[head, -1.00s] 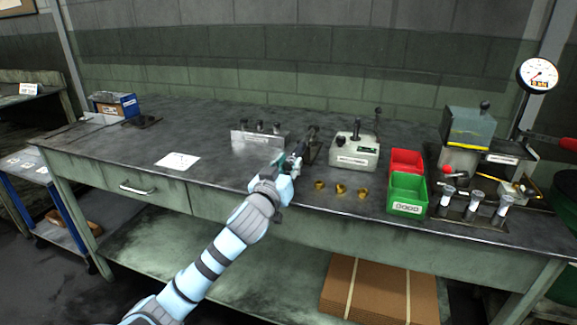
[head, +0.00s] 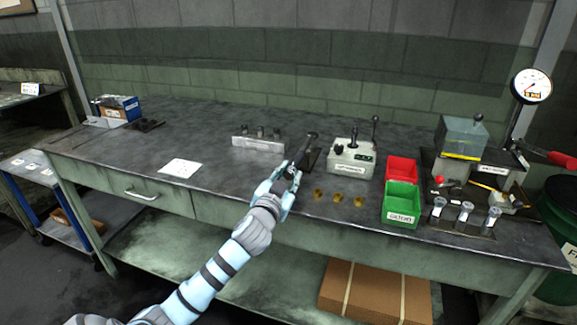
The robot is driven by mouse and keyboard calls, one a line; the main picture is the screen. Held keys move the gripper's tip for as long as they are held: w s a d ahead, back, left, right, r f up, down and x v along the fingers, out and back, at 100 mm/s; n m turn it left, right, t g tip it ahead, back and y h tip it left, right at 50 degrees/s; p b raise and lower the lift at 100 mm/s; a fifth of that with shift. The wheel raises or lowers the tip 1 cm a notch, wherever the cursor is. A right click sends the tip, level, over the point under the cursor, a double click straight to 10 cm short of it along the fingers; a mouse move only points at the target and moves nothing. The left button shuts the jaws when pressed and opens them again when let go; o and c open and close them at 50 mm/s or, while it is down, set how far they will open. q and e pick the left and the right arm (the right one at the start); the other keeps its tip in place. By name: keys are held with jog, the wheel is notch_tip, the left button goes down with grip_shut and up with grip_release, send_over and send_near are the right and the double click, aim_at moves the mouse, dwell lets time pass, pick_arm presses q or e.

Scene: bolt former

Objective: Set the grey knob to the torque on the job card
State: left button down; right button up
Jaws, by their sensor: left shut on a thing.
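My left gripper (head: 288,172) is shut at the near end of a dark, rod-like tool (head: 308,146), which slants up and away on a small dark stand. The grey knob appears to be at that near end, mostly hidden between the fingers; its setting cannot be read. The job card, apparently the white sheet (head: 180,167), lies flat on the bench left of the gripper; its print is too small to read. My right gripper is not in view.
Brass pieces (head: 338,196) lie right of the gripper. Beyond are a grey control box (head: 352,160) with levers, a red bin (head: 402,169), a green bin (head: 403,203) and a gauge (head: 531,86). A metal block (head: 258,143) stands behind. The bench's left-middle is mostly clear.

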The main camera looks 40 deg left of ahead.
pick_arm(q)
jog(key=shift+r+m+p, duration=0.15)
jog(key=shift+m+p, duration=0.6)
jog(key=shift+m, duration=0.15)
jog(key=shift+m+p, duration=0.4)
jog(key=shift+m, duration=0.1)
jog(key=m+p, duration=0.3)
jog(key=m, duration=0.2)
jog(key=shift+f+m+p, duration=0.2)
jog(key=shift+m+p, duration=0.75)
jog(key=shift+m, duration=1.15)
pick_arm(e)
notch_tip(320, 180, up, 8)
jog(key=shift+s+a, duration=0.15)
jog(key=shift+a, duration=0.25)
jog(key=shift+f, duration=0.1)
pick_arm(q)
jog(key=c, duration=1.3)
grip_release()
jog(key=shift+s+d, duration=0.1)
